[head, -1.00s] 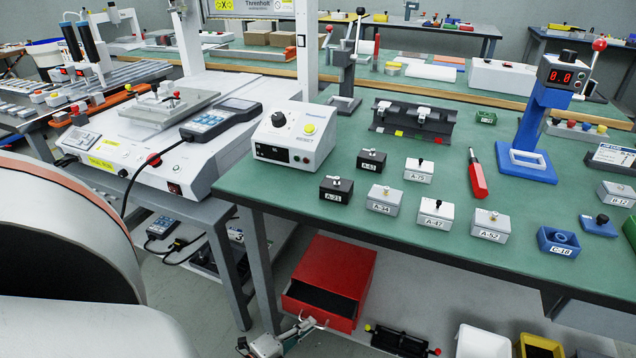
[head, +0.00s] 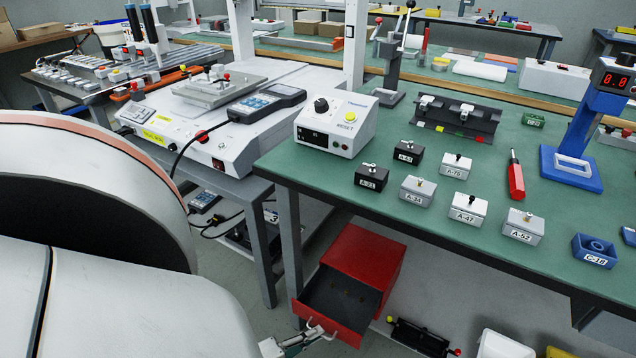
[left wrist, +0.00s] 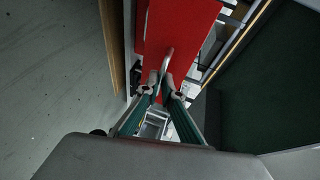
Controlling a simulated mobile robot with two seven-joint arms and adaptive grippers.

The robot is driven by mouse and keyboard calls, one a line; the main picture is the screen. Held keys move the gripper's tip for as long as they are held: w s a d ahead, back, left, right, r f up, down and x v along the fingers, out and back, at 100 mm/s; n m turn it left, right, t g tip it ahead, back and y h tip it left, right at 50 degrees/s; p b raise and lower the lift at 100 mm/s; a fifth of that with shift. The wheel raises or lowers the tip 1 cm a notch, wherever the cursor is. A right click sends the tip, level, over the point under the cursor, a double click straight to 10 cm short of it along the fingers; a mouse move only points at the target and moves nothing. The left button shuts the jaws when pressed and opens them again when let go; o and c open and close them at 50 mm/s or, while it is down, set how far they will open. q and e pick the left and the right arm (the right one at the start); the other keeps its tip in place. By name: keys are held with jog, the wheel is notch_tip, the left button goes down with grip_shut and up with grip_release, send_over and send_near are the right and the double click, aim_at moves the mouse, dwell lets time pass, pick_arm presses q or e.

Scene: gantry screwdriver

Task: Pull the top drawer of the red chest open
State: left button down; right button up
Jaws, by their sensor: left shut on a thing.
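The red chest (head: 372,252) stands on the floor under the green table. Its top drawer (head: 343,298) is pulled out toward me, and its dark, empty-looking inside shows from above. My left gripper (head: 318,337) is at the drawer's front, low in the head view, shut on the handle (head: 328,331). In the left wrist view, the fingers (left wrist: 162,92) close around the pale curved handle (left wrist: 165,64) in front of the red drawer front (left wrist: 180,28). The exact contact is small and partly hidden. My right gripper is not in view.
The green table (head: 420,213) overhangs the chest, with a table leg (head: 290,245) close at its left. A black fixture (head: 420,338) and a white bin (head: 503,344) stand on the floor to the right. Bare floor lies left of the drawer.

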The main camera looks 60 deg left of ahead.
pick_arm(q)
jog(key=shift+s, duration=0.15)
jog(key=c, duration=2.2)
grip_release()
jog(key=v, duration=1.2)
jog(key=shift+d, duration=0.15)
